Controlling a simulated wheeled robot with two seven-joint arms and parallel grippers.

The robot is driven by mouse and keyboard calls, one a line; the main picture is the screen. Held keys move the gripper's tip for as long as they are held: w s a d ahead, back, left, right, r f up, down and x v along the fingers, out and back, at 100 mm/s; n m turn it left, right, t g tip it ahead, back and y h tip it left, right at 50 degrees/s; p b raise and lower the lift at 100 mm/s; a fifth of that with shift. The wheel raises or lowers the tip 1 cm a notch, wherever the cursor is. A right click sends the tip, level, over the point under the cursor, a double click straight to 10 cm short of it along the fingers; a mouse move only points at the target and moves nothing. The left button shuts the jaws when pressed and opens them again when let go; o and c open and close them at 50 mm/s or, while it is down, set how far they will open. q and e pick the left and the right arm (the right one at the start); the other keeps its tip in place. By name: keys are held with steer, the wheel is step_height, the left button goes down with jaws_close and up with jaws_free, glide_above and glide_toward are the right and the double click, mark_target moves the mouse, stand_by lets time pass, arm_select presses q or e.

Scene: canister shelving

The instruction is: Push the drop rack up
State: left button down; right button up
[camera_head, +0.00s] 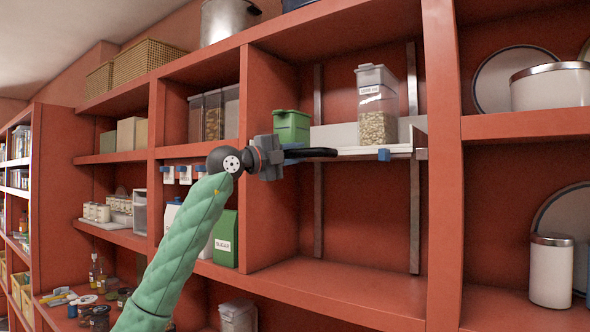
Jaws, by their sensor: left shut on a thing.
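The drop rack (350,151) is a white tray-like shelf in the middle bay, in front of two grey vertical rails. It carries a green bin (291,127) and a clear canister (377,108) partly filled with grain. My left gripper (285,152) is at the rack's left front, shut on the rack's black handle (316,153). The fingers hide where the handle is held. My right gripper is not in view.
Red shelving surrounds the rack, with an upright (443,160) close to its right. The space below the rack is empty down to the lower shelf (330,287). A white canister (550,270) stands at the right.

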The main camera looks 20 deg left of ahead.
arm_select(q)
step_height(320, 180, up, 3)
steer(key=shift+a+f, duration=0.1)
